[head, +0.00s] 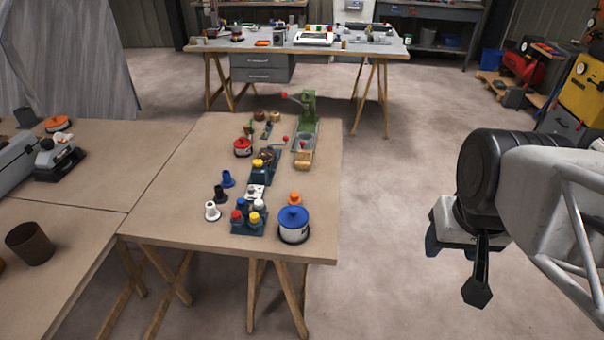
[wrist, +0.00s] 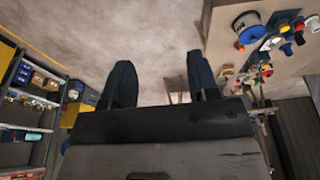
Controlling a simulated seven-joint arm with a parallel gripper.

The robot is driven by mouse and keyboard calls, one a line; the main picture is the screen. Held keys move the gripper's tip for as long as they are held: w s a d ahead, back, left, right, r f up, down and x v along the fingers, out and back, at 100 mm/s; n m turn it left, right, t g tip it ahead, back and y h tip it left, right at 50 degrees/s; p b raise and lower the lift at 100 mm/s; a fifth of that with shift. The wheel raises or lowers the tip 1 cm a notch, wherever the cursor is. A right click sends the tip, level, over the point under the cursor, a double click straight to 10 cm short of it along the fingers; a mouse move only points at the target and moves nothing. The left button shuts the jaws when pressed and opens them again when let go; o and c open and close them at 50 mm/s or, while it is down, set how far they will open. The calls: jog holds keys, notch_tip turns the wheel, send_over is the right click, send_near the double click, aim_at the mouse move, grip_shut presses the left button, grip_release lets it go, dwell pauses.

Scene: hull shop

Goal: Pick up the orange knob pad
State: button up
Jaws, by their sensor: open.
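The orange knob pad (head: 294,198) is a small piece on the middle table, just behind the large blue-lidded white pot (head: 293,226), near the table's right front side. In the wrist view a small orange piece (wrist: 298,25) near the blue-and-white pot (wrist: 247,30) looks like the same pad. My gripper (head: 455,268) hangs over the floor, well to the right of the table and apart from the pad. In the wrist view my gripper (wrist: 159,64) has its two dark fingers wide apart with nothing between them.
Blue (head: 228,179), black (head: 220,194) and white (head: 212,211) knobbed pieces stand left of a dark block with coloured knobs (head: 248,227). A red-lidded pot (head: 243,147) and a green press (head: 307,122) stand farther back. The floor between table and gripper is clear.

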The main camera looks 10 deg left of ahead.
jog(key=shift+o, duration=0.3)
jog(key=n+g, duration=0.3)
jog(key=n, duration=2.4)
send_over(295, 194)
jog(key=f, duration=2.3)
jog(key=shift+s+d, duration=0.25)
jog(key=shift+d, duration=0.1)
jog(key=shift+w+a+f, duration=0.2)
jog(key=shift+a+f, duration=0.2)
jog(key=shift+f, duration=0.05)
